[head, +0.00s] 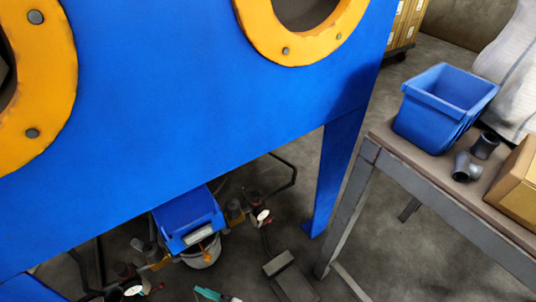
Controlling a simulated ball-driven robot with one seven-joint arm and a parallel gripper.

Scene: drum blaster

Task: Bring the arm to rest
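I do not see my gripper or my arm clearly anywhere in the head view, so its pose and its fingers are hidden from me. The blue blasting cabinet (215,90) fills the left and middle of the view. It has two orange glove-port rings, one at the left edge (58,75) and one at the top (290,50). A small teal and white item (208,294) shows at the bottom edge, cut off by the frame; I cannot tell what it is.
Under the cabinet are a blue hopper (187,218), a whitish bucket (203,256) and valves. A dark pedal (288,277) lies on the floor.

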